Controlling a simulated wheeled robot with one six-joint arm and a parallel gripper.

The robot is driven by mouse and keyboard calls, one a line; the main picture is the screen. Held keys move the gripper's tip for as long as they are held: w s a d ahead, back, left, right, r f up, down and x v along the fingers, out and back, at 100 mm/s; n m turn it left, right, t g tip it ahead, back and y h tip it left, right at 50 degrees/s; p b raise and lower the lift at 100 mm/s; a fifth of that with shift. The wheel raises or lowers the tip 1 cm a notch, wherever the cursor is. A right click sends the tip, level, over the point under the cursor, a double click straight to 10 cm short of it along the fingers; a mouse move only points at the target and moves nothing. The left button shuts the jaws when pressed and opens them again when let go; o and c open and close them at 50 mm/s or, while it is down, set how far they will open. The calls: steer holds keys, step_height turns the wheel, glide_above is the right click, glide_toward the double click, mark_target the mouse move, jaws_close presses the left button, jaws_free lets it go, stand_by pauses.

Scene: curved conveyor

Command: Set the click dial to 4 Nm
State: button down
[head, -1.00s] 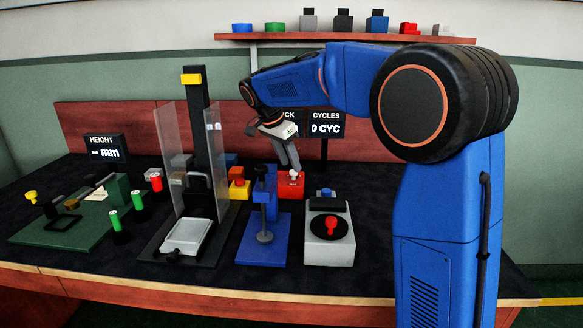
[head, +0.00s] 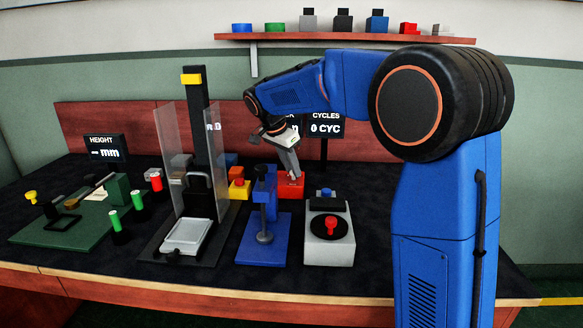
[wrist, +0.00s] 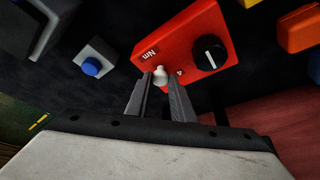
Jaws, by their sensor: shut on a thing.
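A red box (wrist: 185,52) with "Nm" and "4" printed on it shows in the wrist view. A black round dial (wrist: 208,53) with a white pointer line is on its top. A small white knob (wrist: 160,74) stands near the "4" at its near edge. My gripper (wrist: 160,84) has its two fingers shut on the white knob, while the black dial is apart from them. In the head view my gripper (head: 294,175) is down at the red box (head: 291,190), and its fingers hide the white knob there.
Close by are a blue stand (head: 263,240), a grey box with a red knob (head: 330,250) and a yellow block (head: 239,189). A black press (head: 197,130) with clear side panels stands to the left.

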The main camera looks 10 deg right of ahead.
steer(key=shift+n, duration=0.3)
steer(key=n, duration=0.1)
steer(key=n+t+y, duration=0.1)
steer(key=n, duration=0.1)
steer(key=shift+s+d+n, duration=0.15)
steer(key=shift+n, duration=0.15)
steer(key=n, duration=0.2)
steer(key=n+t+y, duration=0.1)
steer(key=n, duration=0.1)
steer(key=shift+d+n+y, duration=0.15)
steer(key=shift+n+y, duration=0.15)
steer(key=n+y, duration=0.1)
steer(key=n, duration=0.1)
steer(key=n+y, duration=0.1)
steer(key=n, duration=0.2)
steer(key=shift+d+t, duration=0.2)
steer(key=shift+t, duration=0.1)
steer(key=shift+d+n+y, duration=0.1)
steer(key=shift+n+y, duration=0.6)
steer(key=shift+n, duration=1.3)
steer(key=c, duration=1.5)
jaws_free()
steer(key=shift+c, duration=0.2)
